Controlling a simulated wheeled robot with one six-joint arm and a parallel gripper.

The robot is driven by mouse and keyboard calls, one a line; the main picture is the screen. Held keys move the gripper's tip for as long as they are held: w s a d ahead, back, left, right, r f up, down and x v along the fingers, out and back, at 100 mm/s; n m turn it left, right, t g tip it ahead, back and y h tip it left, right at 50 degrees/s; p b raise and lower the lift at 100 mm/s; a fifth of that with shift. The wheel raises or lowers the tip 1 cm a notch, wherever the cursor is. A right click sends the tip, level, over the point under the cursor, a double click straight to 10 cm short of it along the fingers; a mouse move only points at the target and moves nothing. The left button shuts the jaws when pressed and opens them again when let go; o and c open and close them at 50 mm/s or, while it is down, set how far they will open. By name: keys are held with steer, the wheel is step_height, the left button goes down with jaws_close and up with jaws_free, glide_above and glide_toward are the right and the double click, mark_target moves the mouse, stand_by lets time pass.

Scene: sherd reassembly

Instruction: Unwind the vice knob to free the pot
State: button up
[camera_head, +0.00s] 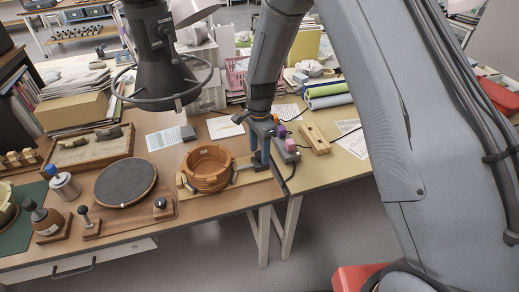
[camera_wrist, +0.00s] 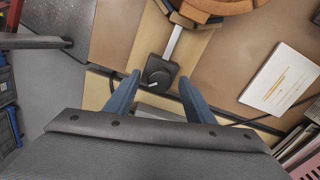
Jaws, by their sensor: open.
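The orange-brown pot (camera_head: 208,168) sits in a wooden vice (camera_head: 252,177) on the table; its edge shows at the top of the wrist view (camera_wrist: 215,5). A metal rod (camera_wrist: 174,42) runs from the pot's side to the dark vice knob (camera_wrist: 158,70), which has a small pale pointer. My gripper (camera_wrist: 159,78) is open, its two blue fingers apart, with the knob seen between and just beyond the tips. In the head view my gripper (camera_head: 261,158) points down at the vice's right end and hides the knob. Contact with the knob cannot be told.
A round dark turntable (camera_head: 126,183) stands left of the vice, with a sand tray (camera_head: 92,148) behind it. A lamp ring (camera_head: 165,98) hangs over the table. The table's front edge is close.

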steer(key=shift+f, duration=0.1)
steer(key=c, duration=1.1)
steer(key=shift+o, duration=0.2)
